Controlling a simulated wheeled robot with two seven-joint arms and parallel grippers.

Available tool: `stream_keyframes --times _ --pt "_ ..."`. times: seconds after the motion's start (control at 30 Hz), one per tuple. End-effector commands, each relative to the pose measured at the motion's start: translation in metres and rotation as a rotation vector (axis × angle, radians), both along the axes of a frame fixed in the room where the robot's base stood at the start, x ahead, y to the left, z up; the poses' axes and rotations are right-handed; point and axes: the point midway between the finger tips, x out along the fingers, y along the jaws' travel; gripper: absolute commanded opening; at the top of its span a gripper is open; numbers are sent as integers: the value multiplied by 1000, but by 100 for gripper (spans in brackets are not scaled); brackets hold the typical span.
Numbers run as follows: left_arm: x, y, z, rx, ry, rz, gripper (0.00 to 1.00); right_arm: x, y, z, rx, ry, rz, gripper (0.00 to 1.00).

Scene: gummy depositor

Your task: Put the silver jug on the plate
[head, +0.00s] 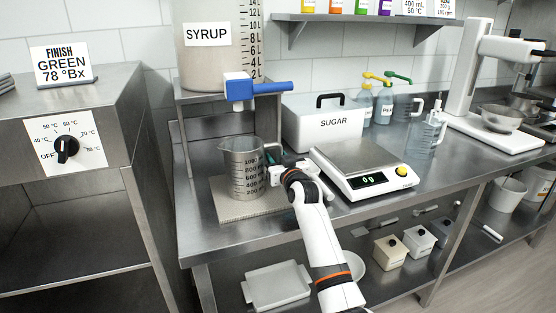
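The silver jug (241,172), with dark volume marks, stands upright on a flat beige-grey square mat (228,211) below the syrup tap. A white scale (375,183) with a bare steel weighing plate (355,156) stands to the right of the jug; its display reads 0 g. My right gripper (274,171) is at the jug's handle side, between the jug and the scale. Its fingers and the handle overlap, so I cannot tell whether they are closed on it. My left gripper is out of view.
The syrup tank (208,65) with its blue-handled tap (257,90) stands above and behind the jug. The sugar box (325,125) is behind the scale. Bottles (383,104) and a clear jug (428,135) stand farther right. The table's front left corner is clear.

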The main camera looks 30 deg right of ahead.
Motion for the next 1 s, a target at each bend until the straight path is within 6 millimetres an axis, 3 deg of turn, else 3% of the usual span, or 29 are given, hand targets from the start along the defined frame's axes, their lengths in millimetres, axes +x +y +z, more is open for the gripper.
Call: stream_keyframes --times 0.33,0.8,1.0 --pt "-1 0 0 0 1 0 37 -11 3 0 0 -1 0 38" --pt "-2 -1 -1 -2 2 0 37 -94 23 0 -1 0 1 38" --pt "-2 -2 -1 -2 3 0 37 -113 28 0 0 0 1 38"
